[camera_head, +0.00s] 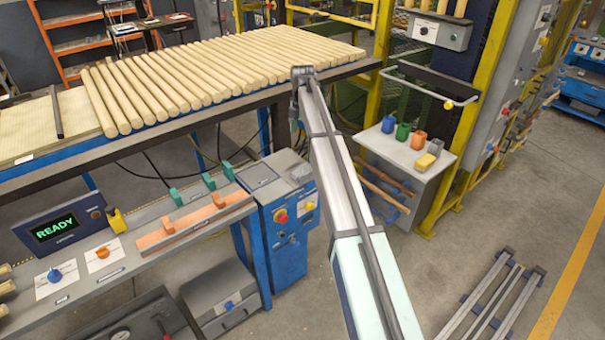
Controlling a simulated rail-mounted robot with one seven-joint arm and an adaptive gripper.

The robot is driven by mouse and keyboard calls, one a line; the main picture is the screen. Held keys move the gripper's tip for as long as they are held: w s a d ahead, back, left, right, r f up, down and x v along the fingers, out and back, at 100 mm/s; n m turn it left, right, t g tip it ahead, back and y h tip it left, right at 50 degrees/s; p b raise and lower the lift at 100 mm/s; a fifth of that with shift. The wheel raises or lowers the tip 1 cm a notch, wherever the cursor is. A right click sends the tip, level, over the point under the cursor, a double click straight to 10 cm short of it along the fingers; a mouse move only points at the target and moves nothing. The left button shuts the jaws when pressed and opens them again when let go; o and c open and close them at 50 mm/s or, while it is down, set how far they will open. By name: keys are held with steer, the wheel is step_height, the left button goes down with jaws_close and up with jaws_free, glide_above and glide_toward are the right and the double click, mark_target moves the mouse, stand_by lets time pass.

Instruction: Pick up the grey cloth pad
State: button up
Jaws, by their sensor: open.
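A small grey patch (300,172), which looks like the grey cloth pad, lies on the top right of the blue control cabinet (285,238), close to my arm. It is small, and its edges are hard to make out. My gripper (296,122) hangs at the far end of my arm, in front of the edge of the dowel table and above the cabinet. It is open, though its fingers are small and dark here. I see nothing held in it. It is apart from the grey patch.
Wooden dowels (215,72) cover the table behind. The left bench holds green and orange blocks (194,216) and a READY display (60,228). A side stand (390,150) at right carries coloured cups and a yellow block (435,146). Metal rails (490,305) lie on the floor.

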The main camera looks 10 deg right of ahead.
steer(key=p, duration=0.3)
glide_above(303, 170)
step_height(303, 170, down, 12)
steer(key=shift+a+r, duration=0.1)
steer(key=shift+r, duration=0.15)
steer(key=shift+w+f+p, duration=0.1)
steer(key=shift+f+p, duration=1.1)
steer(key=shift+f, duration=1.45)
steer(key=c, duration=1.2)
